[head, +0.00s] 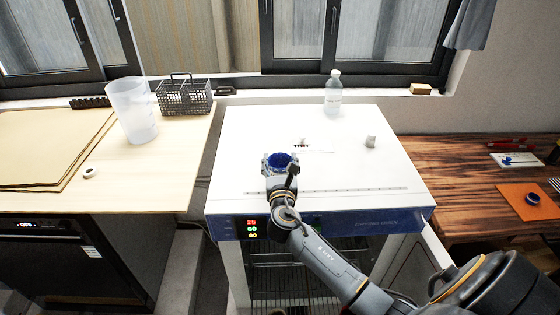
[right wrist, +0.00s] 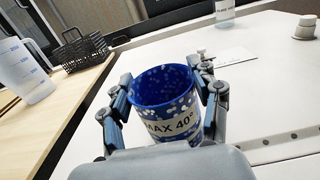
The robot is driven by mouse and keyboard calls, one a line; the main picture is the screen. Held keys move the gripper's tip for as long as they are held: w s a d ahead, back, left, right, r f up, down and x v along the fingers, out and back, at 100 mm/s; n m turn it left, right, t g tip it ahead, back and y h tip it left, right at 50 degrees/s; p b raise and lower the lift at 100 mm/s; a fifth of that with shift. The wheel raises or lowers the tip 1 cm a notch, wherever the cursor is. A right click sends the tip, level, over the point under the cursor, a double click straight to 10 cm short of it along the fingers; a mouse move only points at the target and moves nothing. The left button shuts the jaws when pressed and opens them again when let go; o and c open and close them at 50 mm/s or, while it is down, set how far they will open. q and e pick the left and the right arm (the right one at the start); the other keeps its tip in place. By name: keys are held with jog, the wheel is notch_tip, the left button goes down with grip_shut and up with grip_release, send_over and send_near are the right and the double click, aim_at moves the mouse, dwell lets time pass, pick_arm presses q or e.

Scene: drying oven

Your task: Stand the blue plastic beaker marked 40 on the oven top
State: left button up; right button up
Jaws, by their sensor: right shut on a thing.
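The blue plastic beaker (right wrist: 165,90), speckled white with a label reading "MAX 40°", is upright between the fingers of my right gripper (right wrist: 163,105), which is shut on it. In the head view the beaker (head: 281,160) shows as a blue rim, with my right gripper (head: 280,166) around it over the front left part of the white oven top (head: 240,140). I cannot tell whether the beaker's base touches the oven top, as its lower part is hidden by the gripper. My left gripper is not in view.
A clear bottle (head: 333,95) stands at the oven top's back edge, and a small grey-white object (head: 370,141) sits right of centre. A frosted jug (head: 133,112) and black basket (head: 184,97) stand on the left table. The oven top's middle is mostly clear.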

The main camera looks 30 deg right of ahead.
jog(key=o, duration=1)
jog(key=shift+r, duration=0.2)
jog(key=shift+s+a+f, duration=0.15)
jog(key=shift+s+a, duration=0.1)
jog(key=shift+s, duration=0.05)
jog(key=b+v, duration=0.1)
jog(key=v, duration=1)
jog(key=shift+s, duration=0.2)
